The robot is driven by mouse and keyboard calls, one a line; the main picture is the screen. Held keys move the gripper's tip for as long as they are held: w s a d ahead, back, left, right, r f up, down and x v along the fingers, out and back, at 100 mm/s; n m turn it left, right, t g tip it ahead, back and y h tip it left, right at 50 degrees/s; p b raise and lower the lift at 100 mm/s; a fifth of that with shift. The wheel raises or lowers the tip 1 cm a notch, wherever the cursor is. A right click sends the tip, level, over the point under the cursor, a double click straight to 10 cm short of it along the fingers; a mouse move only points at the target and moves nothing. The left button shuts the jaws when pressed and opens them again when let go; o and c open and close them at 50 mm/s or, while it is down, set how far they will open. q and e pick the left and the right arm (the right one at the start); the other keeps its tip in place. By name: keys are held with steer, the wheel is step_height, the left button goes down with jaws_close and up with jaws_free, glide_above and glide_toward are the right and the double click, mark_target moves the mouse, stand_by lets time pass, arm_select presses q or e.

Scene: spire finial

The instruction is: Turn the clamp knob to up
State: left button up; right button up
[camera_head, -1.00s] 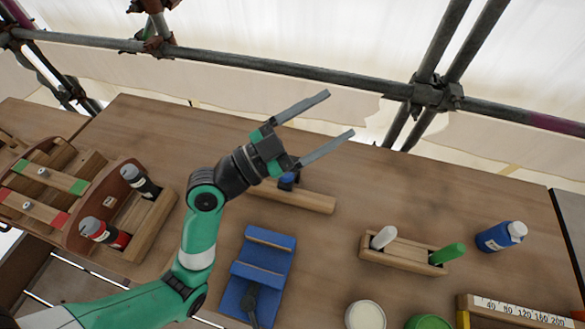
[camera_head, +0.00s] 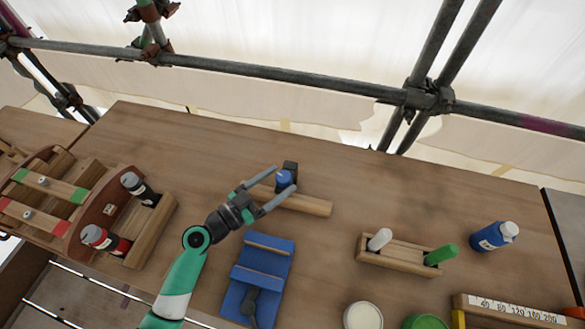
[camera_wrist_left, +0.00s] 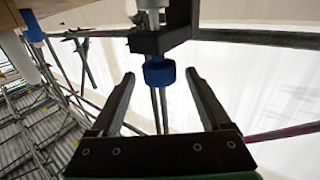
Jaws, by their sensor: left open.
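The blue clamp knob (camera_head: 284,178) sits on a small dark clamp (camera_head: 291,167) at a wooden bar on the bench. In the left wrist view the ribbed blue knob (camera_wrist_left: 159,73) shows below the dark clamp bracket (camera_wrist_left: 150,43). My left gripper (camera_head: 286,176) is open, with its fingertips on either side of the knob. In the wrist view gaps show between the knob and both fingers, so the gripper (camera_wrist_left: 159,75) does not grip it. My right gripper is not in view.
The wooden bar (camera_head: 305,204) lies under the clamp. A blue stand (camera_head: 260,270) is in front of it. A rack (camera_head: 400,252) with white and green handles and a blue bottle (camera_head: 495,236) stand to the right. Wooden holders with bottles are at left. Scaffold tubes (camera_head: 300,78) run behind the bench.

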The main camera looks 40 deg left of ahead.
mark_target(289, 173)
arm_select(q)
steer(key=w, duration=0.5)
steer(key=shift+w+d, duration=0.2)
steer(key=shift+d, duration=0.05)
jaws_close()
steer(key=shift+p, duration=0.3)
